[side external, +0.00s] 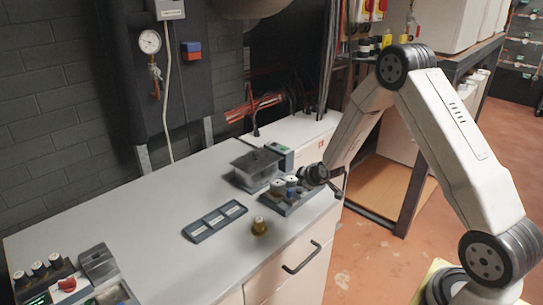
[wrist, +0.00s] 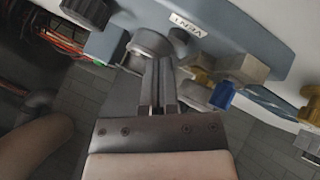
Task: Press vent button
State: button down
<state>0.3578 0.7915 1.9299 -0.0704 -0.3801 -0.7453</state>
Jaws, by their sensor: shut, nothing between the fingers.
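The vent button (wrist: 151,46) is a round grey cap in the wrist view, beside a white label reading VENT, upside down, on a blue-grey panel (wrist: 232,30). My gripper (wrist: 158,62) is shut and empty. Its fingertips overlap the near edge of the button in the wrist view; I cannot tell whether they touch it or whether it is pressed in. In the side view my wrist (side external: 317,174) is at the right end of the small blue-grey unit (side external: 300,206) on the counter; the fingertips and the button cannot be made out there.
Brass fittings (wrist: 198,68) and a blue-ended fitting (wrist: 222,95) lie close right of the fingers. A dark-lidded box (side external: 257,164), a slotted tray (side external: 216,222) and a brass piece (side external: 259,227) share the counter (side external: 150,218). Its left middle is clear.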

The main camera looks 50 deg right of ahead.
aim_at(301, 192)
jog(key=shift+r, duration=2.5)
jog(key=shift+s+a, duration=0.1)
jog(key=shift+a, duration=0.1)
jog(key=s+a+r+m+g+y, duration=0.1)
jog(key=s+a+r+m+g, duration=0.1)
jog(key=s+a, duration=0.7)
jog(key=s+a+r+m+g+y, duration=0.1)
jog(key=s+a+r+m+g, duration=0.1)
jog(key=s+a, duration=0.7)
jog(key=s+m+g, duration=0.1)
jog(key=s+g, duration=0.1)
jog(key=s, duration=0.2)
jog(key=shift+s+r+y, duration=0.15)
jog(key=shift+r+y, duration=0.15)
jog(key=shift+y, duration=0.1)
